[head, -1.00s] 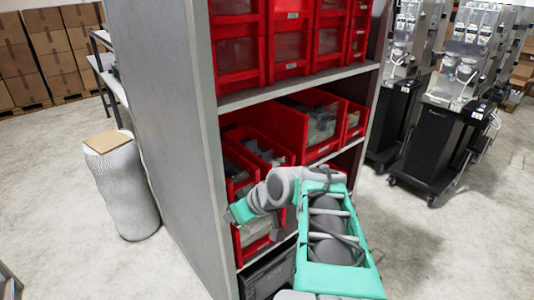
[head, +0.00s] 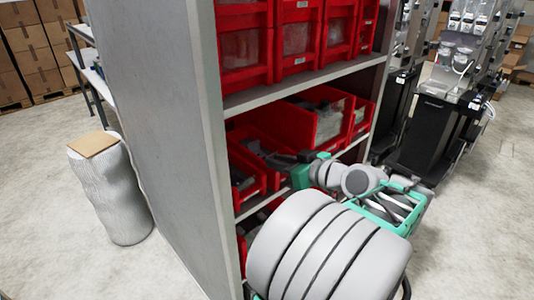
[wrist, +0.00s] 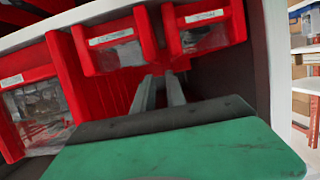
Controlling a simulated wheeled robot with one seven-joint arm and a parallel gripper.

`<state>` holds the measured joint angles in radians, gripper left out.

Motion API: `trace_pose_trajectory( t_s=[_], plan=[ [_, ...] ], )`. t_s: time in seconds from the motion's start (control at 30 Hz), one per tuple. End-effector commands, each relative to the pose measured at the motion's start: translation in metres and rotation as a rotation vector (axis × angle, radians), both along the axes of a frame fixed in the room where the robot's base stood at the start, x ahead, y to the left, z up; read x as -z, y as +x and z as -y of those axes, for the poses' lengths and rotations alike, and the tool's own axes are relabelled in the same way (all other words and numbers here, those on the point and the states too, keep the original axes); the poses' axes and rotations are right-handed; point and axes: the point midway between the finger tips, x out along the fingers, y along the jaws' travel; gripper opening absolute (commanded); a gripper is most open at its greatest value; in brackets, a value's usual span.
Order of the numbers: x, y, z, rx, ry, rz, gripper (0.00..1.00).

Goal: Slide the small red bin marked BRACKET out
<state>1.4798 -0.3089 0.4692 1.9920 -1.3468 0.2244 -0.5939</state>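Small red bins with white labels sit in the shelf bay in front of my gripper (wrist: 161,76). In the wrist view, one small bin (wrist: 118,54) is left of centre and another (wrist: 207,28) is right of centre. The label writing is too small to read, so I cannot tell which is BRACKET. My two grey fingers reach toward the lower edges of these bins, with a gap between them and nothing visibly held. Whether they touch a bin is unclear. In the head view, my gripper (head: 284,158) is at the middle shelf, beside small red bins (head: 246,182).
A larger red bin (wrist: 38,105) stands close on the left in the wrist view. The grey shelf unit (head: 165,130) has a solid side panel, with more red bins (head: 300,45) above. A wrapped roll (head: 112,195) stands left; black machine carts (head: 435,135) stand right.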

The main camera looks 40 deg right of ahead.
Motion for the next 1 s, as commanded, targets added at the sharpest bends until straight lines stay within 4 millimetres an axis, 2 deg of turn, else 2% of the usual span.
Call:
trace_pose_trajectory(
  t_s=[0.27, 0.53, 0.67, 1.0],
  plan=[
    [-0.002, -0.002, 0.002, 0.005, -0.003, 0.011, 0.16],
    [-0.001, 0.006, -0.001, -0.004, -0.003, 0.011, 0.16],
    [0.004, 0.023, -0.002, -0.007, -0.001, 0.010, 0.16],
    [0.023, 0.087, -0.004, -0.006, -0.001, 0.009, 0.16]
  ],
)
